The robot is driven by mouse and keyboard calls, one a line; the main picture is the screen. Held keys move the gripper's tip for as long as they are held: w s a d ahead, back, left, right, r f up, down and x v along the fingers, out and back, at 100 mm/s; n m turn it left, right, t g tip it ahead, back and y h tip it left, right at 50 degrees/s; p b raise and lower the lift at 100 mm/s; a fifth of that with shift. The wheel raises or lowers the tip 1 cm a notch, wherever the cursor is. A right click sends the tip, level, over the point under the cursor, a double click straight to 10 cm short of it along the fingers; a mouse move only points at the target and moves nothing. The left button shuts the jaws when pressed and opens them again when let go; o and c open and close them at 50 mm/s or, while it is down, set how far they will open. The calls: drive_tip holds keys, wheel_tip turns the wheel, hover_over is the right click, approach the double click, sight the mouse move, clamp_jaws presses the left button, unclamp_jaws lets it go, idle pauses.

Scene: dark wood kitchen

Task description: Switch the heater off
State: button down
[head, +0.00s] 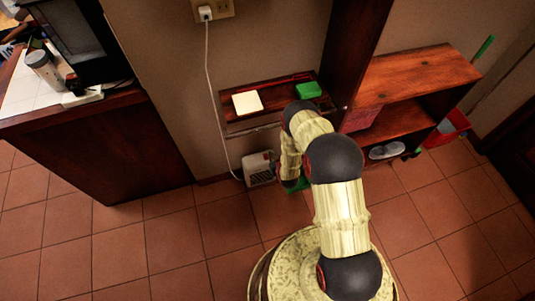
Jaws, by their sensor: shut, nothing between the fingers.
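A small white heater (259,169) with a dark front grille stands on the tiled floor against the wall, left of my arm. A white cord runs from it up to the wall outlet. My gripper (293,183) is at the dark lower end of my arm, just right of the heater, with a small gap between them in the picture. It is shut and empty. Its fingertips are mostly hidden by my arm and too small to make out. The heater's switch cannot be made out from here.
A white plug (205,13) sits in the outlet (222,9). A low shelf (270,97) holds a note pad (247,102) and a green box (308,90). A bookcase (425,72) stands at right, a dark desk (110,150) at left. Floor in front is clear.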

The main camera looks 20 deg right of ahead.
drive_tip(key=b, duration=0.5)
hover_over(268, 157)
wheel_tip(268, 157, down, 7)
drive_tip(key=shift+a+r, duration=0.1)
drive_tip(key=shift+r, duration=0.05)
wheel_tip(268, 157, down, 2)
drive_tip(key=shift+f+b, duration=0.25)
drive_tip(key=shift+b, duration=0.25)
drive_tip(key=shift+w+f, duration=0.2)
drive_tip(key=shift+f, duration=0.3)
